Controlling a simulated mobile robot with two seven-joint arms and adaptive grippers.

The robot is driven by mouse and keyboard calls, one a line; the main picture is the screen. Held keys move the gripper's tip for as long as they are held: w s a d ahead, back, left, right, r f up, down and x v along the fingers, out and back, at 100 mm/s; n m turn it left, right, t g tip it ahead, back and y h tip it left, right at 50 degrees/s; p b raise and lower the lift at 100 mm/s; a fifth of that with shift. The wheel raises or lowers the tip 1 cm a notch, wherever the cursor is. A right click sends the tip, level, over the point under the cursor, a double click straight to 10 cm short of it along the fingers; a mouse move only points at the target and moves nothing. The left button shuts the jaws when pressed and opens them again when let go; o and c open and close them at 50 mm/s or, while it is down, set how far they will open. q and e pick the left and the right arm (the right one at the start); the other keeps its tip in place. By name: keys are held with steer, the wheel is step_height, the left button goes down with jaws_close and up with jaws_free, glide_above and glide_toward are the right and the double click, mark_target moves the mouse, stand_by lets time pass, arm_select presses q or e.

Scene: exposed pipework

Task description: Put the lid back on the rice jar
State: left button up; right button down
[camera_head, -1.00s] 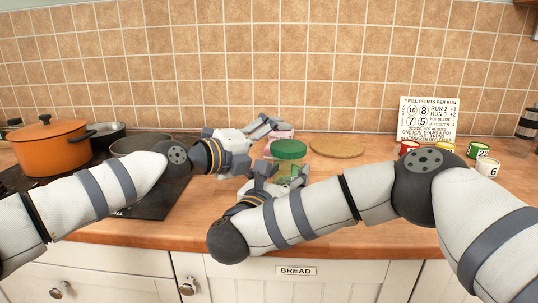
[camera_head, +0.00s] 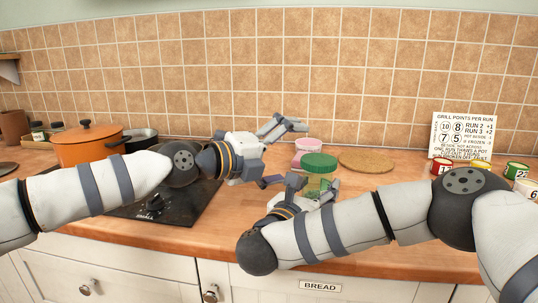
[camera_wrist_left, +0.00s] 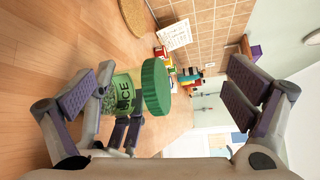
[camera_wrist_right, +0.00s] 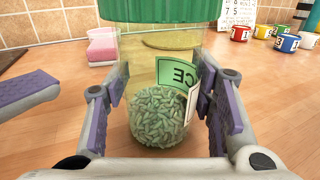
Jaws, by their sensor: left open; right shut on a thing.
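The clear rice jar (camera_wrist_right: 160,120) stands on the wooden counter, partly filled with rice. Its green and white label shows part of the word RICE. The green lid (camera_head: 319,162) sits over the jar's mouth and looks level; it also shows in the left wrist view (camera_wrist_left: 156,87). I cannot tell how tightly it is seated. My right gripper (camera_wrist_right: 160,112) is shut around the jar's body, below the lid. My left gripper (camera_head: 284,153) is open and empty, to the left of and above the lid. In the left wrist view the lid lies between its spread fingers, beyond them.
Several coloured cups (camera_wrist_right: 285,42) stand near the sign (camera_head: 463,136). An orange pot (camera_head: 88,146) and a dark pan stand at left by the black hob (camera_head: 160,207).

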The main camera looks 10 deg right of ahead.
steer(key=shift+d+f, duration=0.1)
steer(key=shift+f, duration=0.4)
arm_select(q)
steer(key=f+v, duration=0.1)
steer(key=v, duration=0.7)
steer(key=shift+r, duration=0.35)
steer(key=shift+s+a, duration=0.1)
steer(key=shift+a, duration=0.05)
arm_select(e)
steer(key=c, duration=0.8)
jaws_free()
steer(key=shift+o, duration=0.9)
steer(key=shift+d, duration=0.1)
arm_select(q)
steer(key=shift+r, duration=0.1)
arm_select(e)
steer(key=shift+r, duration=0.2)
